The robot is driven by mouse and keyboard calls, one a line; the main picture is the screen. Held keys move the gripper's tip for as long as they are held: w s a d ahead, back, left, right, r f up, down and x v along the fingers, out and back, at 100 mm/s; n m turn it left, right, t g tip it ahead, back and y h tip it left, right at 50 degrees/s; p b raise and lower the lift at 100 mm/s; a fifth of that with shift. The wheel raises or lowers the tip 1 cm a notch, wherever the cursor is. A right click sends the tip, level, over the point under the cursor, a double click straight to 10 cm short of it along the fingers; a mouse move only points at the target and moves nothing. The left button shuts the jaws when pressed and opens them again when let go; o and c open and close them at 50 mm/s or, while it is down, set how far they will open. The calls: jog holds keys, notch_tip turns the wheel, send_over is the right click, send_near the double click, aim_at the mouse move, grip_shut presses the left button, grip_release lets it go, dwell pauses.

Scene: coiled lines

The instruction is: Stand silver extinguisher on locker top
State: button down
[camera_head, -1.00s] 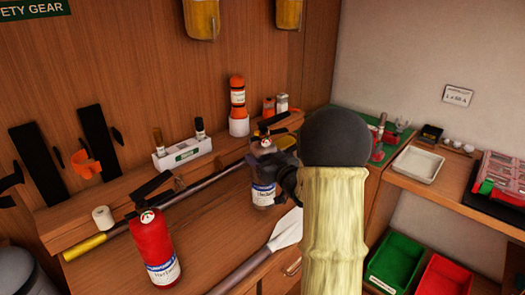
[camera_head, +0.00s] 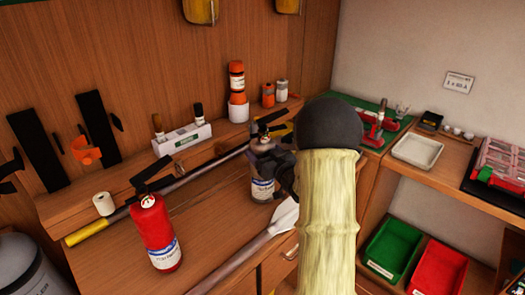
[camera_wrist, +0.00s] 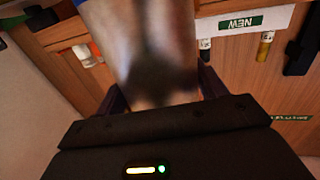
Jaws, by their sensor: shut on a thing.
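The silver extinguisher (camera_head: 262,188) stands upright at the right part of the wooden locker top (camera_head: 205,218) in the head view, with a blue and white label low on its body. My gripper (camera_head: 272,165) is shut on its upper body from the right. In the wrist view the extinguisher (camera_wrist: 148,40) fills the space between the two fingers (camera_wrist: 160,100), blurred and close. Whether its base touches the wood is hard to tell. My arm hides the area to its right.
A red extinguisher (camera_head: 156,235) stands at the left front. A yellow-ended pole and a paddle (camera_head: 284,217) lie across the top. A raised back ledge holds a white roll (camera_head: 104,203), a white holder (camera_head: 182,139) and an orange flare (camera_head: 237,90). Green (camera_head: 392,250) and red bins sit lower right.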

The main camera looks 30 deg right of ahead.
jog(key=c, duration=0.6)
grip_release()
jog(key=o, duration=0.4)
jog(key=shift+o, duration=0.2)
jog(key=s+d+b, duration=0.1)
jog(key=s+b, duration=0.1)
jog(key=s, duration=1)
jog(key=shift+d, duration=0.2)
